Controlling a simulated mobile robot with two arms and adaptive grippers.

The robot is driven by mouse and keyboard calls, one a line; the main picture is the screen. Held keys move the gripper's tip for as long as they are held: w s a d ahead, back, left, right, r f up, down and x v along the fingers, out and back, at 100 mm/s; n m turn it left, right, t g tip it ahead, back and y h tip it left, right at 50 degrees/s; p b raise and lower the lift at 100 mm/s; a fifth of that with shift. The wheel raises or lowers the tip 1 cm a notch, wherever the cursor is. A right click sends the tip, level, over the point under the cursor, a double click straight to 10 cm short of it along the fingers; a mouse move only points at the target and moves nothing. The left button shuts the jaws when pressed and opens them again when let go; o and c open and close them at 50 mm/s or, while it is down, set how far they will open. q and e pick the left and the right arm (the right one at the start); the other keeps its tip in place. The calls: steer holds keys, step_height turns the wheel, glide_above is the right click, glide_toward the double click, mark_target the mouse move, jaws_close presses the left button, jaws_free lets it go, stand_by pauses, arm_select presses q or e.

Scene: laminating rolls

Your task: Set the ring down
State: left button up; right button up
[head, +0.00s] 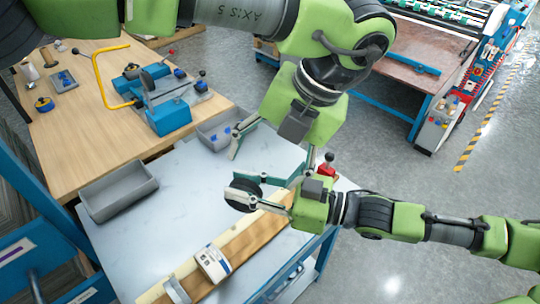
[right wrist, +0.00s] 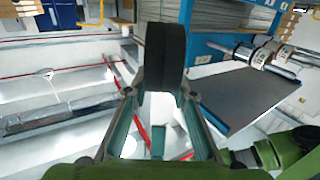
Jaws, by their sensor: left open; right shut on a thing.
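A black ring (head: 243,193) is held at the tips of my right gripper (head: 244,196), whose arm comes in from the right. In the right wrist view the black ring (right wrist: 165,55) stands between the two fingertips (right wrist: 162,88). In the head view it shows over the light grey table (head: 185,170); whether it touches the table I cannot tell. The fingers hide part of it. My left gripper (head: 270,165), coming in from the top, is open and empty, just above and right of the ring in the picture.
A long tan roll or board (head: 235,245) with a white labelled box (head: 212,263) lies along the table's front right. Grey bins stand at the table's left (head: 118,192) and back (head: 226,128). A wooden bench (head: 90,140) holds tools. The table between the bins is clear.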

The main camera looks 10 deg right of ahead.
mark_target(248, 189)
arm_select(q)
steer(key=x, duration=1)
steer(key=shift+a+f, duration=0.1)
steer(key=shift+f, duration=0.1)
steer(key=c, duration=1.2)
steer(key=shift+c, duration=0.2)
arm_select(e)
steer(key=o, duration=1.2)
steer(key=shift+o, duration=0.2)
